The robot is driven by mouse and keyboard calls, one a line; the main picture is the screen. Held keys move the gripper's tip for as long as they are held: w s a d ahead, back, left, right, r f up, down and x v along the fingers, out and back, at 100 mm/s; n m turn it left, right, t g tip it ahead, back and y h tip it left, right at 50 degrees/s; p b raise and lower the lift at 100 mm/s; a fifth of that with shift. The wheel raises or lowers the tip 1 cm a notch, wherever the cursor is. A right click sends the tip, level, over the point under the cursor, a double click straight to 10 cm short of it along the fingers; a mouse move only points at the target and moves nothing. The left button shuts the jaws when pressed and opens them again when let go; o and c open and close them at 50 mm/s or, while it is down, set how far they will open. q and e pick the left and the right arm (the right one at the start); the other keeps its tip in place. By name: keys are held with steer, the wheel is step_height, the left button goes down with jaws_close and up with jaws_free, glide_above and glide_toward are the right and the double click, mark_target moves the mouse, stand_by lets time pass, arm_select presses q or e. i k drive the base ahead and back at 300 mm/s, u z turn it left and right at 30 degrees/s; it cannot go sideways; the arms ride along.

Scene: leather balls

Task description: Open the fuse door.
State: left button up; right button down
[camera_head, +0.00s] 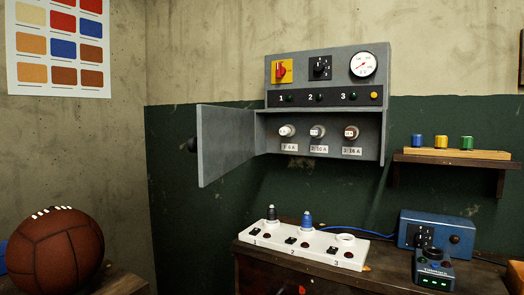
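The fuse door (226,145) is a grey panel hinged at the left side of the grey fuse box (328,80). It stands wide open, swung out to the left. Its dark round knob (192,145) is at the door's far left edge. Inside the open compartment sit three fuses, a left one (287,131), a middle one (317,132) and a right one (350,132), each above a white label. Neither of my grippers shows in the head view.
A white numbered socket strip (300,245) and a blue device (434,231) stand on the wooden bench (330,280) below. A shelf (452,157) with three coloured fuses is at right. A brown leather ball (55,250) is at lower left. Space before the box is clear.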

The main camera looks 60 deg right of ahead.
mark_target(224, 140)
steer(key=u, duration=0.9)
steer(key=i, duration=0.6)
steer(key=z, duration=2.65)
steer(key=i, duration=0.5)
steer(key=z, duration=0.1)
